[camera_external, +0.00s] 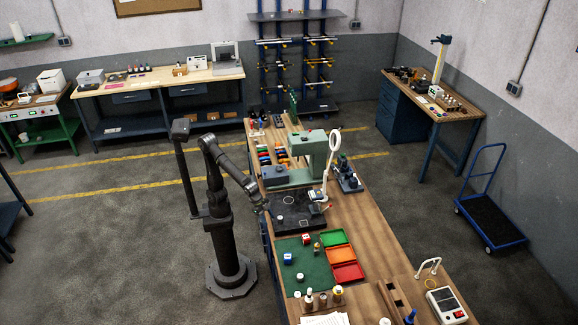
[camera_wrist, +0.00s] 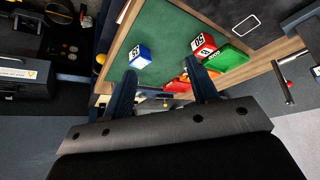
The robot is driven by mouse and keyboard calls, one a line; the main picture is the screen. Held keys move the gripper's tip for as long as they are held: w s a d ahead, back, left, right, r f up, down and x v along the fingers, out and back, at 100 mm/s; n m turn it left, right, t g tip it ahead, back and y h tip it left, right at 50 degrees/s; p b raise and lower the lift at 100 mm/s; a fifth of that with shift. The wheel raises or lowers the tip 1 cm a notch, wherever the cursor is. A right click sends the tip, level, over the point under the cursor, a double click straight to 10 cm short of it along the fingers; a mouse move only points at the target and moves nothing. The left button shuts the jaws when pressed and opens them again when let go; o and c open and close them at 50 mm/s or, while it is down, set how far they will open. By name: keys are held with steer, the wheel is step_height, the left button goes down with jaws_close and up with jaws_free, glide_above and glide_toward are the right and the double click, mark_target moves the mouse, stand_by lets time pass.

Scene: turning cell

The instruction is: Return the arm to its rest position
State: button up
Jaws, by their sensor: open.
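My arm stands on its dark pedestal beside the long wooden bench. My gripper (camera_external: 263,206) is at the bench's left edge, by the black plate. In the wrist view my gripper (camera_wrist: 163,88) has its two fingers apart, with nothing held between them. Beyond the fingers lies a green mat (camera_wrist: 163,25) with a blue cube (camera_wrist: 140,56) and a red cube (camera_wrist: 203,43) with white numbered faces. The same blue cube (camera_external: 288,258) and red cube (camera_external: 307,239) show on the mat in the external view, apart from my gripper.
Green (camera_external: 334,237), orange (camera_external: 341,254) and red (camera_external: 348,271) trays stand right of the mat. A green machine (camera_external: 305,160) rises on the bench behind the black plate (camera_external: 290,208). Bottles (camera_external: 309,298) stand at the front. The floor left of my base is clear.

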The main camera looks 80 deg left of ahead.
steer(key=w+d+f+m, duration=0.1)
steer(key=w+d, duration=0.2)
steer(key=d, duration=0.7)
steer(key=w+d+f+m+g+h, duration=0.1)
steer(key=w+d, duration=0.3)
steer(key=d, duration=0.7)
steer(key=shift+f+m+g, duration=0.3)
steer(key=shift+f+m, duration=0.15)
steer(key=shift+m, duration=0.35)
steer(key=shift+w, duration=0.1)
